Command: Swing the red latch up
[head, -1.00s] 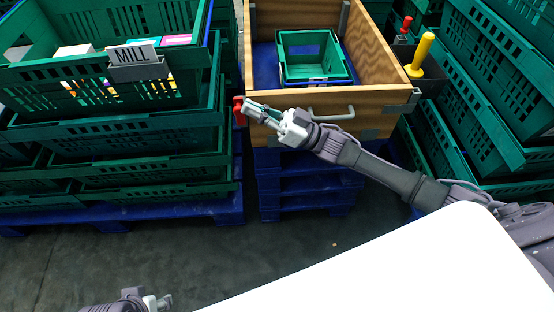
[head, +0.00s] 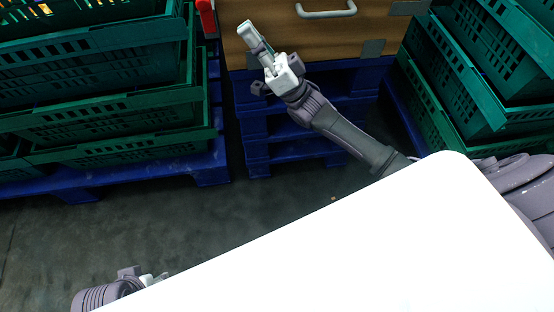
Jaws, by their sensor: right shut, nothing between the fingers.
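The red latch (head: 206,14) is at the left end of the wooden crate (head: 345,38), at the top edge of the head view. Its upper part is cut off by the picture edge, so I cannot tell its full angle. My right gripper (head: 247,33) is shut and empty in front of the crate's front wall. It is to the right of the latch and a little lower, apart from it. My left gripper (head: 157,278) is only partly in view at the bottom left, and its fingers are too small to read.
A metal handle (head: 326,14) is on the crate's front. Blue pallets (head: 255,143) stand under the crate. Green crates (head: 105,110) are stacked at the left, and more green crates (head: 470,75) at the right. The dark floor (head: 130,225) in front is clear.

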